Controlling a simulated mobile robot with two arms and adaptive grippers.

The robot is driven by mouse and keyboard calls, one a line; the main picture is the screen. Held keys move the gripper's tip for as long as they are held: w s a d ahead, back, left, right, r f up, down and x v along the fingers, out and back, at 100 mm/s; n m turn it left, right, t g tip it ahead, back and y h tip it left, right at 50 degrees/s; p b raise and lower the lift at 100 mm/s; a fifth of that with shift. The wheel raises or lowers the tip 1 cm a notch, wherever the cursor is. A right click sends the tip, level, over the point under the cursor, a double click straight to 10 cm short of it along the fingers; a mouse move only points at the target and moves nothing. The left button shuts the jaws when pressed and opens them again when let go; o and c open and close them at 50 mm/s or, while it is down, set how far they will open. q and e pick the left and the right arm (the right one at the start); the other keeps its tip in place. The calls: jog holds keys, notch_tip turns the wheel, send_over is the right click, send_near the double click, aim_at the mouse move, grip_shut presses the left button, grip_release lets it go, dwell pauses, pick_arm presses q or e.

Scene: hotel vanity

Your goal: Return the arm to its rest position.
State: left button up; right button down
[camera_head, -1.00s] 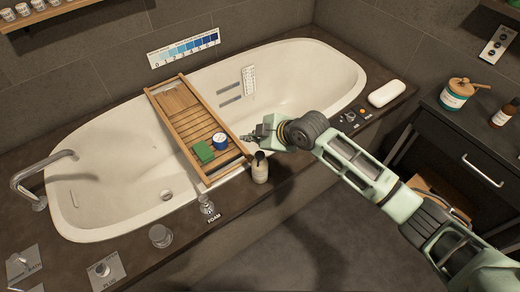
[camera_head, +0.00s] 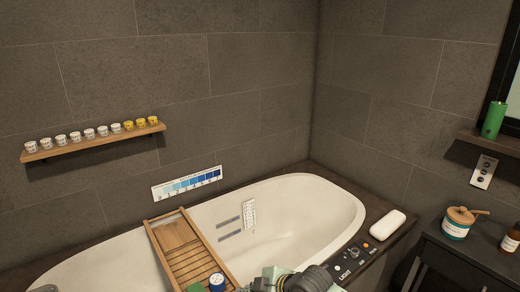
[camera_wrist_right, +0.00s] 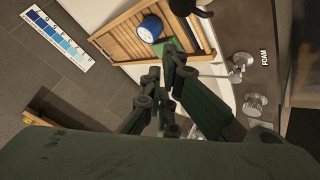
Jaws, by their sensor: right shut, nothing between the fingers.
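My right arm (camera_head: 300,280) shows only at the bottom edge of the head view, in front of the tub. In the right wrist view my right gripper (camera_wrist_right: 162,76) is shut, with nothing held. Beyond its fingers are the wooden bath tray (camera_wrist_right: 125,45), a blue-and-white round tin (camera_wrist_right: 149,28) and a green block (camera_wrist_right: 163,46) on the tray. The tray (camera_head: 176,236) lies across the tub in the head view, with the tin (camera_head: 217,282) at the bottom edge. My left gripper is not in view.
The white bathtub (camera_head: 330,205) stands against tiled walls. A wall shelf (camera_head: 95,139) holds several small cups. A white soap bar (camera_head: 388,224) lies on the right ledge. A jar (camera_head: 457,224) and brown bottle (camera_head: 511,237) stand on the right cabinet. Knobs (camera_wrist_right: 256,103) show in the wrist view.

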jog(key=s+d+f+m+h, duration=0.1)
jog(key=s+d+m, duration=0.15)
jog(key=s, duration=0.35)
jog(key=s+d+f+m, duration=0.1)
jog(key=s+f+m, duration=0.15)
jog(key=s, duration=0.45)
jog(key=s+d+m+g+h, duration=0.2)
jog(key=s+d+m+h, duration=0.4)
jog(key=s+d+m, duration=0.9)
jog(key=s+d+f+n+g, duration=0.1)
jog(key=s+d+f+n, duration=0.1)
jog(key=f, duration=1.1)
jog(key=s+d+f+n+g, duration=0.1)
jog(key=s+d+f+n, duration=0.15)
jog(key=f, duration=1.05)
jog(key=s+d+f+g, duration=0.1)
jog(key=s+d+f, duration=0.1)
jog(key=s+f, duration=1.4)
jog(key=shift+s+d+f, duration=0.15)
jog(key=shift+s+d, duration=0.15)
jog(key=shift+s, duration=0.55)
